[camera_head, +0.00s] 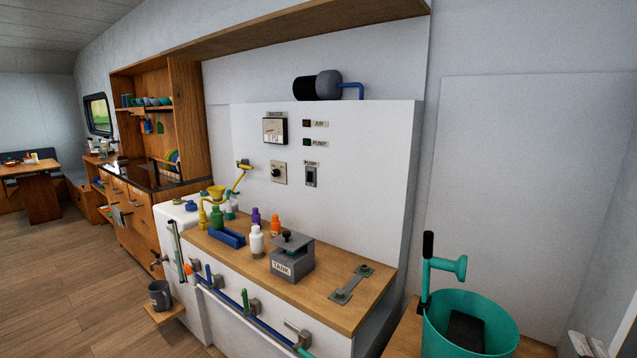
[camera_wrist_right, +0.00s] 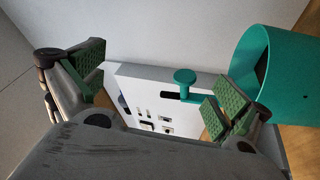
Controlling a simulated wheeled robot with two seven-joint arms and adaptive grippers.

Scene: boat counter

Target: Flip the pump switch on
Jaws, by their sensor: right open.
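The pump switch (camera_head: 311,176) is a small dark rocker on a grey plate. It sits on the white wall panel (camera_head: 375,170) under a "PUMP" label in the head view. Its position is too small to tell. My right gripper (camera_wrist_right: 160,83) shows only in the right wrist view. It is open and empty, with green-padded fingers spread wide. The panel (camera_wrist_right: 160,88) appears small between the fingers, well beyond them. My left gripper is in neither view.
A gauge (camera_head: 275,130) and a dark knob (camera_head: 278,173) are left of the switch. Below, the wooden counter (camera_head: 330,310) holds bottles and a grey tank box (camera_head: 291,258). A teal bucket (camera_head: 470,320) with a teal handled piece (camera_head: 450,266) stands at right.

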